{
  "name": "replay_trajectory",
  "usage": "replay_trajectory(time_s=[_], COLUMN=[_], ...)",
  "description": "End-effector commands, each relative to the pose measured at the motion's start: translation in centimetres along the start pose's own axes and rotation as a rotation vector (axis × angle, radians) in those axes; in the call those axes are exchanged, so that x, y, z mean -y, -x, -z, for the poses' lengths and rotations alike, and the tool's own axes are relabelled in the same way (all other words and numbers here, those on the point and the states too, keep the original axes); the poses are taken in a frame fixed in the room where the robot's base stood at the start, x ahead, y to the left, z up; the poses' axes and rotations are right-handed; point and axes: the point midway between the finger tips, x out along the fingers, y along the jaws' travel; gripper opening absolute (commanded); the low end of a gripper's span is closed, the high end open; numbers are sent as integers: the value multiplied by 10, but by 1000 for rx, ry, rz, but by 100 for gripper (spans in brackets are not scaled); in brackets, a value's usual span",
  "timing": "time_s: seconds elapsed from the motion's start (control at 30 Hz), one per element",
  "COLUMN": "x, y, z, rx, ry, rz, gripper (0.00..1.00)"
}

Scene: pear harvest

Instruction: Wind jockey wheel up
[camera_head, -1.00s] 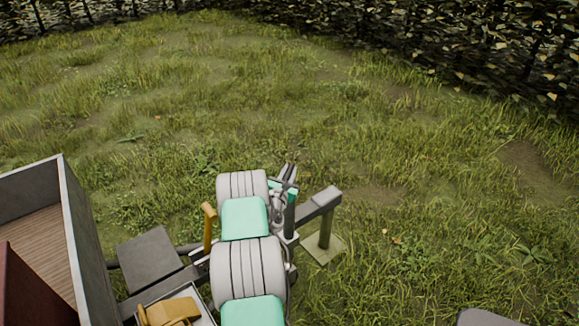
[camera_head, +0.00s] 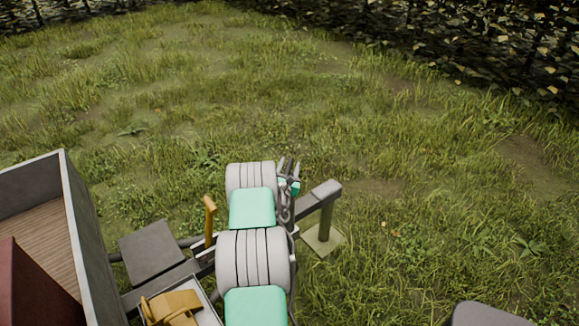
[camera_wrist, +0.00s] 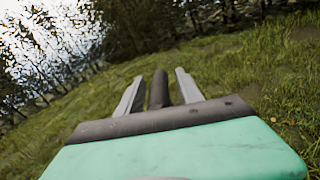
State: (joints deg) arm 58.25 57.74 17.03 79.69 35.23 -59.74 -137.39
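My gripper (camera_head: 287,163) is above the trailer drawbar in the head view, largely behind my arm. In the wrist view its two grey fingers (camera_wrist: 159,88) are spread, with a dark rounded bar (camera_wrist: 159,90) between them. It looks like the jockey wheel's handle. A narrow gap shows on each side of it, and I cannot tell whether it touches either finger. The drawbar's end (camera_head: 325,188) rests over a post (camera_head: 326,218) on a flat pad (camera_head: 322,240). The jockey wheel itself is hidden by my arm.
A yellow lever (camera_head: 210,217) stands on the drawbar left of my arm. The trailer box (camera_head: 64,200) with a wooden floor is at the left, a dark flat plate (camera_head: 151,252) beside it. Open grass lies beyond and to the right, with a hedge (camera_head: 500,45) behind.

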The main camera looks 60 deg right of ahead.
Motion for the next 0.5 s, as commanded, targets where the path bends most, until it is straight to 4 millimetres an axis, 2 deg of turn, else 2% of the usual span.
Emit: replay_trajectory(time_s=[0.17, 0.27, 0.5], x=[0, 0, -1], y=[0, 8, 54], z=[0, 2, 4], rx=[-1, -3, -2], ry=[0, 0, 1], rz=[0, 0, -2], gripper=[43, 43, 43])
